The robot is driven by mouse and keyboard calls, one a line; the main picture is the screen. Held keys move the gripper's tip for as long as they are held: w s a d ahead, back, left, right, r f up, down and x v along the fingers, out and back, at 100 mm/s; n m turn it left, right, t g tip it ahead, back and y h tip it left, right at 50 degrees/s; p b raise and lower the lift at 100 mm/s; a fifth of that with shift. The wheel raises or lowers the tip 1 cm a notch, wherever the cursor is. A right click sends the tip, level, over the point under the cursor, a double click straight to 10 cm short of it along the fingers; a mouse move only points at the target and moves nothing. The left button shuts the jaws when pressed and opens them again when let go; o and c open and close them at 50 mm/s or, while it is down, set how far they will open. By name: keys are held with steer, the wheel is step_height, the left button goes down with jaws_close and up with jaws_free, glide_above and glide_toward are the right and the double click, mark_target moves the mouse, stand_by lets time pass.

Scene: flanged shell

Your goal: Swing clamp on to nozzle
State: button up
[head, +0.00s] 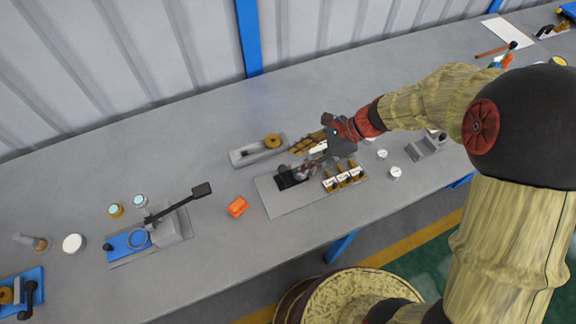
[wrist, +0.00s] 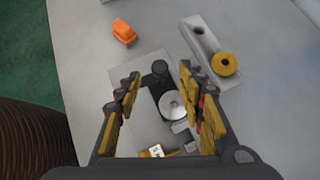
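My gripper (head: 312,144) is over the back edge of a grey fixture plate (head: 280,206). In the wrist view my gripper (wrist: 160,74) is open, with its two fingers spread wide and nothing gripped. A round silver piece (wrist: 172,103), perhaps the nozzle, sits beside the bar's lower end. I cannot tell whether they touch. In the head view the black part (head: 290,179) shows at the plate's middle, partly hidden by my gripper.
White-and-brown labelled blocks (head: 344,177) stand on the plate's right side. A grey tray with a yellow ring (head: 272,141) lies behind it. An orange block (head: 237,206) lies to the left. Further left is a blue fixture with a long black lever (head: 176,203). Small white cylinders (head: 395,172) stand right.

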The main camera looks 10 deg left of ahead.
mark_target(283, 168)
steer(key=b+x, duration=0.2)
steer(key=x, duration=0.5)
steer(key=shift+a+f, duration=0.1)
steer(key=shift+f, duration=0.15)
steer(key=c, duration=0.3)
jaws_close()
